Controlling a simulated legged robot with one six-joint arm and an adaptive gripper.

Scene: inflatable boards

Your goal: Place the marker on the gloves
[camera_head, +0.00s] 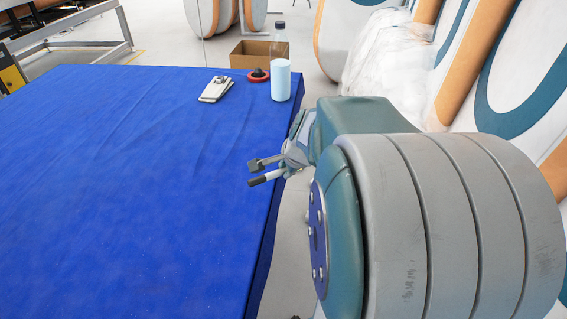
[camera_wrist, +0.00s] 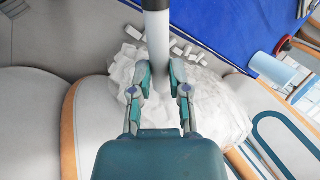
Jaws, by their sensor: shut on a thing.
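The marker (camera_head: 266,178) is white with a black end and sticks out of my gripper (camera_head: 268,172) beside the table's right edge. In the wrist view the marker (camera_wrist: 157,38) runs upward from between the two fingers of my gripper (camera_wrist: 160,72), which are shut on it. The gloves (camera_head: 213,92) are a pale, flat, folded stack with a dark patch, lying near the far right of the blue table. My gripper is apart from them, nearer to the camera and to the right. I cannot make out the gloves for sure in the wrist view.
A bottle (camera_head: 280,79) with pale blue contents and a dark cap stands right of the gloves on the blue table (camera_head: 120,180). A red and black round object (camera_head: 258,75) sits between them. The table's middle is clear. Inflatable boards (camera_head: 500,90) line the right side.

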